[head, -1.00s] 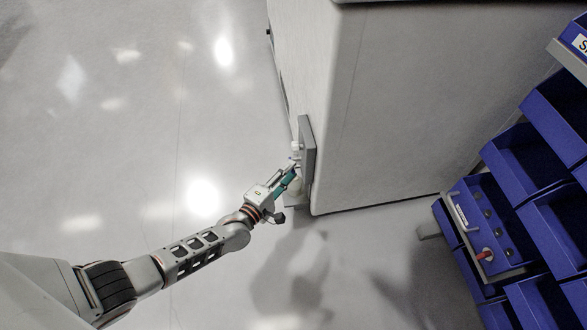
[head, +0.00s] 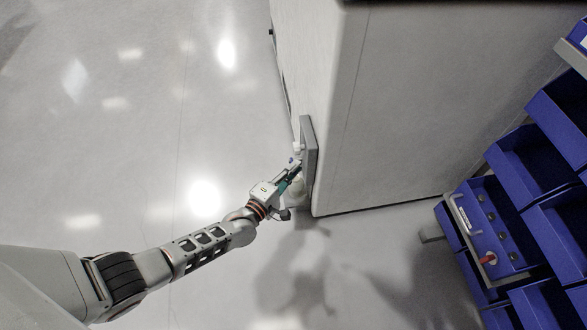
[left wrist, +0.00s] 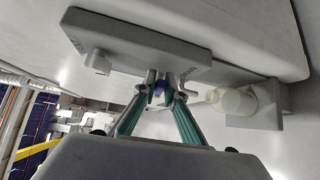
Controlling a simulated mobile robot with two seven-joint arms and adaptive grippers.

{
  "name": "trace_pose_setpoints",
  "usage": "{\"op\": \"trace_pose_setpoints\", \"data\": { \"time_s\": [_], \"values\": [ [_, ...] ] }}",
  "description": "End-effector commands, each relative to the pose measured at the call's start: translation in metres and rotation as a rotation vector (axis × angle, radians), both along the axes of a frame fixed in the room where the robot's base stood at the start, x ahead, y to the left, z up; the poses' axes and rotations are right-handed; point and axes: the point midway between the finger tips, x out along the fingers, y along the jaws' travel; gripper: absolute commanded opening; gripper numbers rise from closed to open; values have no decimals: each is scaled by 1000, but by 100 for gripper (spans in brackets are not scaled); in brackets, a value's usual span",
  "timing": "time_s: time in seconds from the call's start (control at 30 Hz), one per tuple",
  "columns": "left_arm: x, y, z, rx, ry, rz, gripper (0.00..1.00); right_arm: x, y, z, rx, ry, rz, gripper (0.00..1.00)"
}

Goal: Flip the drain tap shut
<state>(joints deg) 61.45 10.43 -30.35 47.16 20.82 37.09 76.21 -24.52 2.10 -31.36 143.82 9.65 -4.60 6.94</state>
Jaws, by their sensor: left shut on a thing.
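The drain tap's grey plate (head: 309,150) is fixed to the side of a large pale cabinet, low down near its corner. My right gripper is not in view.
A cream cylinder (left wrist: 234,101) in a pale bracket lies just right of the fingers. The cabinet (head: 410,110) blocks the right side. Blue bins (head: 530,160) and a panel with a red handle (head: 487,259) stand farther right. Open floor (head: 130,150) lies left.

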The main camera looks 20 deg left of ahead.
Motion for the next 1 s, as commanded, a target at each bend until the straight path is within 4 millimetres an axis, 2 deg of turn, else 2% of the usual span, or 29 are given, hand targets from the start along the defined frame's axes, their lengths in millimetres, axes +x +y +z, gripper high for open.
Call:
{"op": "trace_pose_setpoints", "data": {
  "time_s": [0.4, 0.8, 0.83, 0.87, 0.9, 1.0],
  "values": [
    [0, 0, -6, 78, -111, 0, 0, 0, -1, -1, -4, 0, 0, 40],
    [-1, 0, -6, 83, -121, -1, 0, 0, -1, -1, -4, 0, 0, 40],
    [-1, 0, -6, 83, -121, -1, 16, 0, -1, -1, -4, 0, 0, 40],
    [-1, 0, -6, 83, -121, -1, 23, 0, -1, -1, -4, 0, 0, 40],
    [-1, 0, -6, 83, -121, -1, 28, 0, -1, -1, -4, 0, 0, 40],
    [-1, 0, -6, 83, -121, -1, 28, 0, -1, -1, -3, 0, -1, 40]
  ]
}}
